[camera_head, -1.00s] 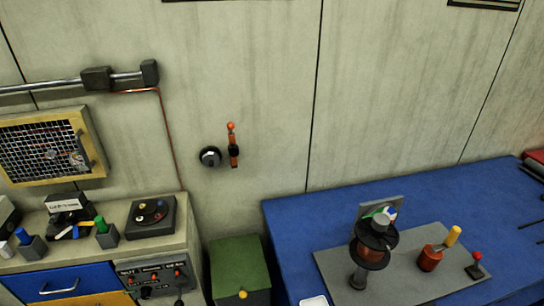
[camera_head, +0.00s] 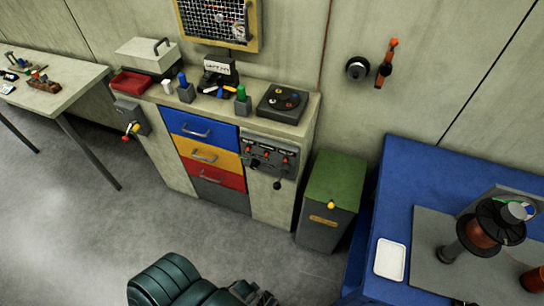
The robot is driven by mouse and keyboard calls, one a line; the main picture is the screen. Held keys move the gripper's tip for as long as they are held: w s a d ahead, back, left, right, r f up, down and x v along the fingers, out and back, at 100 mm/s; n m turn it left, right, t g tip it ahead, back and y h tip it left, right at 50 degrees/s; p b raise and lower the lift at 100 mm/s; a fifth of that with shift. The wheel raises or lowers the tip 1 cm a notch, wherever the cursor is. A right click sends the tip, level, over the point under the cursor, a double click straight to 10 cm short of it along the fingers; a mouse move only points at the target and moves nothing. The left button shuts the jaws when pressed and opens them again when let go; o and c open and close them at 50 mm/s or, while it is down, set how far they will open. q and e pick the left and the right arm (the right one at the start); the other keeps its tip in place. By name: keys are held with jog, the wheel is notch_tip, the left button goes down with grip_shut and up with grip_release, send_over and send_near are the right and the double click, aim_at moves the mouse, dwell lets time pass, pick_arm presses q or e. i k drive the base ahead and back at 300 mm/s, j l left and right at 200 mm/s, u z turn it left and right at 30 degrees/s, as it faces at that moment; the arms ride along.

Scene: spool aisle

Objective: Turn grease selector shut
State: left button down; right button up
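I cannot tell for sure which fitting is the grease selector. A black square unit with a round dial and small coloured marks (camera_head: 284,103) sits on the right end of the cabinet top. An orange-tipped lever (camera_head: 386,64) stands nearly upright on the wall, beside a round black knob (camera_head: 357,69). A grey box with red and yellow handle ends (camera_head: 132,118) is on the cabinet's left side. A dark green arm part of mine shows at the bottom, with black gripper parts (camera_head: 257,294) at its right end, cut off by the frame. No gripper touches these fittings.
The cabinet has blue, yellow, red and grey drawers (camera_head: 204,157) and a switch panel (camera_head: 268,158). A green-lidded bin (camera_head: 335,180) stands right of it. A blue table (camera_head: 398,205) carries a white tray (camera_head: 390,260) and a spool (camera_head: 482,232). The floor (camera_head: 70,230) at left is open.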

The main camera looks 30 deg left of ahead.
aim_at(254, 163)
jog(key=u, duration=1.35)
